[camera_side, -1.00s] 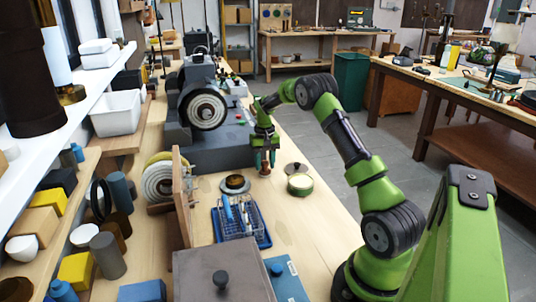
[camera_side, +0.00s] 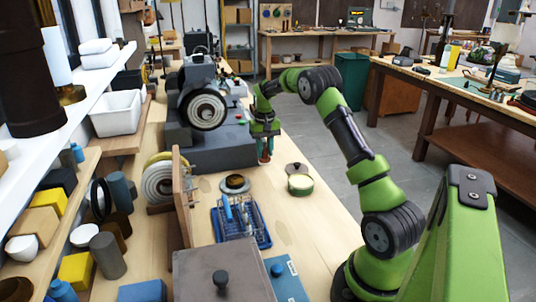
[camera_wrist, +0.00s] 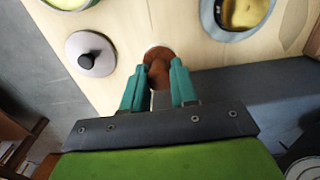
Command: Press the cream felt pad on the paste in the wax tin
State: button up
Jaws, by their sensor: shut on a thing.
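My gripper (camera_side: 264,145) is shut on a brown wooden piece (camera_wrist: 158,56), which hangs below the teal fingers in the side view. It is held above the bench. The open wax tin (camera_side: 300,185) is green with pale paste inside, and stands to the right of and nearer the side camera than my gripper. Its edge shows at the top left of the wrist view (camera_wrist: 68,3). The tin's likely lid (camera_wrist: 90,54), grey with a dark knob, lies beside it.
A dark round dish (camera_side: 235,184) with yellowish contents stands left of the tin. A blue rack (camera_side: 262,239) with tools is nearer the camera. A grey machine (camera_side: 204,145) stands behind and left of my gripper. The bench's right edge runs close to the tin.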

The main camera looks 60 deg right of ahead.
jog(key=s+r, duration=0.1)
jog(key=d+r, duration=0.1)
jog(key=r, duration=0.1)
jog(key=shift+s, duration=0.35)
jog(key=s+a+r, duration=0.1)
jog(key=s+a, duration=0.2)
jog(key=s, duration=1)
jog(key=shift+w+d+f, duration=0.1)
jog(key=shift+f, duration=2.25)
jog(key=shift+f, duration=0.55)
notch_tip(320, 180, up, 7)
